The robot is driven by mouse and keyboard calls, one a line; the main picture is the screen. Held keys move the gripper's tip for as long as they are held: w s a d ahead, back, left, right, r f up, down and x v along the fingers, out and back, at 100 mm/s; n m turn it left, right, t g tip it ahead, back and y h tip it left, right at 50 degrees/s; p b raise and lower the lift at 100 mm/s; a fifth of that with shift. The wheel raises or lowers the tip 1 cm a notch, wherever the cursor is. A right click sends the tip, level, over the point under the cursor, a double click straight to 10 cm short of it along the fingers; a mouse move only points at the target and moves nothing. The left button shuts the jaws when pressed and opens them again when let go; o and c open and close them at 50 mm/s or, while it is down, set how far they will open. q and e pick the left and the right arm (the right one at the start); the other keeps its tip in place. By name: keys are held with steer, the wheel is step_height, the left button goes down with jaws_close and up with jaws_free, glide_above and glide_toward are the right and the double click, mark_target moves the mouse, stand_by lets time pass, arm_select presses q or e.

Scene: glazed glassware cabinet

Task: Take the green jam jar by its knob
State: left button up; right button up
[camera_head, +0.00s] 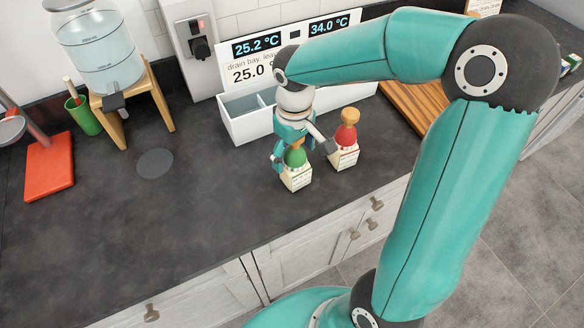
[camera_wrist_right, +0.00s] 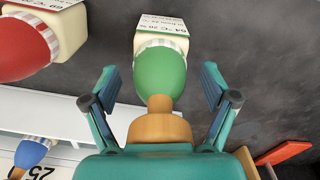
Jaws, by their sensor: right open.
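The green jam jar (camera_head: 297,178) stands upright near the counter's front edge, with a cream labelled body and green domed lid. In the wrist view the green jar (camera_wrist_right: 161,72) is centred, with its wooden knob (camera_wrist_right: 160,125) nearest the camera. My right gripper (camera_head: 299,150) is over the jar and hides its knob in the head view. In the wrist view its fingers (camera_wrist_right: 161,92) are open, one on each side of the lid and knob, with visible gaps. My left gripper is in neither view.
A red-lidded jar (camera_head: 345,154) stands close on the right; it also shows in the wrist view (camera_wrist_right: 22,45). A blue-lidded jar (camera_wrist_right: 33,150) shows at the lower left there. A white divided box (camera_head: 243,127) stands behind.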

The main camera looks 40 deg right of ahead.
jaws_close()
stand_by(0.4)
steer(key=shift+r, duration=0.2)
